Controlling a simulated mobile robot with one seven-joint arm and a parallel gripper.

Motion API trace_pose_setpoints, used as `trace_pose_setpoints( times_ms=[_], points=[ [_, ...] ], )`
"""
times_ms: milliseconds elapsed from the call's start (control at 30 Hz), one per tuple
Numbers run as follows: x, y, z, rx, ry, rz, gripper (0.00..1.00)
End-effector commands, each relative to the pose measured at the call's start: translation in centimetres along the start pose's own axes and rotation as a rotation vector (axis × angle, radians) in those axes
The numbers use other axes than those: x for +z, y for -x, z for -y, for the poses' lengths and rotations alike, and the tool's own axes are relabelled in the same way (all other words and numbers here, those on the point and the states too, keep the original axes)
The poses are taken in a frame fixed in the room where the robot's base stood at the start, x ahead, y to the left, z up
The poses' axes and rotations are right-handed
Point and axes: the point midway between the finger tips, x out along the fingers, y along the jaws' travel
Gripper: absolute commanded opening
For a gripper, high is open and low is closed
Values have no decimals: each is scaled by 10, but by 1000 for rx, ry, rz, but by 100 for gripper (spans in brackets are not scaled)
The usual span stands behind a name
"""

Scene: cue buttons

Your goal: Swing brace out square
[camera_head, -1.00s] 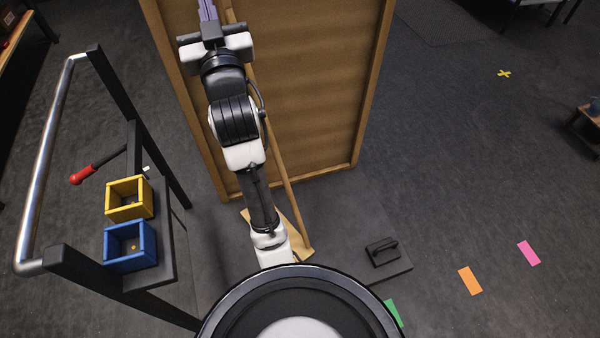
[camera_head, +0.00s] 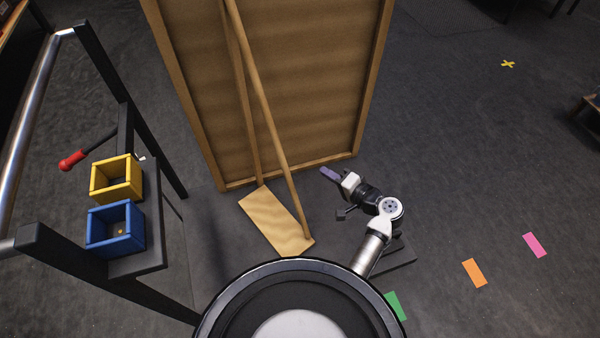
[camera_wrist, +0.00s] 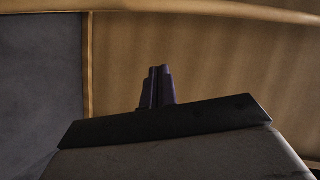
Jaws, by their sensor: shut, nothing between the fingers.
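The wooden brace (camera_head: 277,222) stands out from the back of the tan framed flat (camera_head: 310,90). It has an upright bar against the flat, a sloping bar (camera_head: 270,125) and a flat foot plank on the floor, slanting toward the lower right. I cannot tell whether it is exactly square to the flat. My gripper (camera_head: 328,173) is shut and empty, low down to the right of the brace and apart from it. Its purple fingers also show in the wrist view (camera_wrist: 156,88), with the flat behind them.
A dark weight block (camera_head: 400,252) lies on the floor, partly hidden under my arm. On the left a metal-handled cart carries a yellow bin (camera_head: 117,178), a blue bin (camera_head: 114,228) and a red-handled tool (camera_head: 72,160). Coloured floor marks lie on the right, where the floor is open.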

Motion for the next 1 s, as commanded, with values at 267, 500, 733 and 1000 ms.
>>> trace_pose_setpoints(
  times_ms=[267,500,733,1000],
  points=[
    [17,34,-24,-182,-182,-56,0],
    [15,6,-19,-188,-183,-54,0],
    [12,-44,-10,-187,-182,-53,0],
    [33,-70,2,-185,-185,-55,0]
  ],
)
